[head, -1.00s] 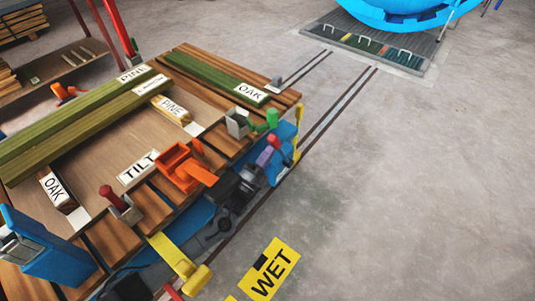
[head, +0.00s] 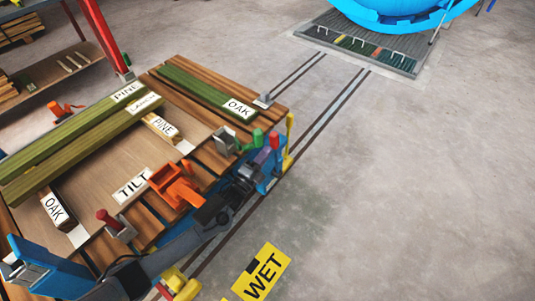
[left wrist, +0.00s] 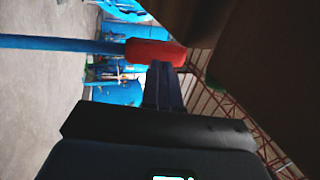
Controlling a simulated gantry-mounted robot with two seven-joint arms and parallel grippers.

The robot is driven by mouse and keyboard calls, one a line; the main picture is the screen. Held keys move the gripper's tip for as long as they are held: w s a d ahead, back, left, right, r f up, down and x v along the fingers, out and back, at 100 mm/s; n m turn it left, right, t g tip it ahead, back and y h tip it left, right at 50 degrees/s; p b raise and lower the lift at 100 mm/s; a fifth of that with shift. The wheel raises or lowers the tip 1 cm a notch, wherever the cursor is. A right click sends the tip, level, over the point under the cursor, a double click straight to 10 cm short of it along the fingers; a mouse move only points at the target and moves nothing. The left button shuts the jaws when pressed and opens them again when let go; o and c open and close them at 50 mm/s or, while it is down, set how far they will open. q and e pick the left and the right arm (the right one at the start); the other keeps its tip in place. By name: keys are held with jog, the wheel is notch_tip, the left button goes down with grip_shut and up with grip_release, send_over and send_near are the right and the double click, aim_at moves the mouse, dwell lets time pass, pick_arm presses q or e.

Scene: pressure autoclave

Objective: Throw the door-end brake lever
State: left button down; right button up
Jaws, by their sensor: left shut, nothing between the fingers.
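At the cart's far right corner, by the end facing the blue vessel, a lever with a red grip (head: 274,140) stands between a green grip (head: 257,137) and a yellow upright (head: 289,140). I cannot tell from labels which is the brake lever. My left gripper (head: 263,157) is shut and empty, its tips right beside the red grip. In the left wrist view, the red grip (left wrist: 155,52) on a blue bar (left wrist: 60,43) lies just beyond the shut fingers (left wrist: 164,85); whether they touch is unclear. My right gripper is out of view.
The wooden-topped cart (head: 165,75) carries boards, labels, an orange bracket (head: 176,188) and another red-topped lever (head: 108,217). Rails run to a grating (head: 345,42) before the blue vessel (head: 400,12). A yellow WET sign (head: 262,272) lies nearby. The floor right is clear.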

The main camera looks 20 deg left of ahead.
pick_arm(q)
jog(key=shift+s, duration=0.1)
jog(key=p+v, duration=0.3)
jog(key=v, duration=0.8)
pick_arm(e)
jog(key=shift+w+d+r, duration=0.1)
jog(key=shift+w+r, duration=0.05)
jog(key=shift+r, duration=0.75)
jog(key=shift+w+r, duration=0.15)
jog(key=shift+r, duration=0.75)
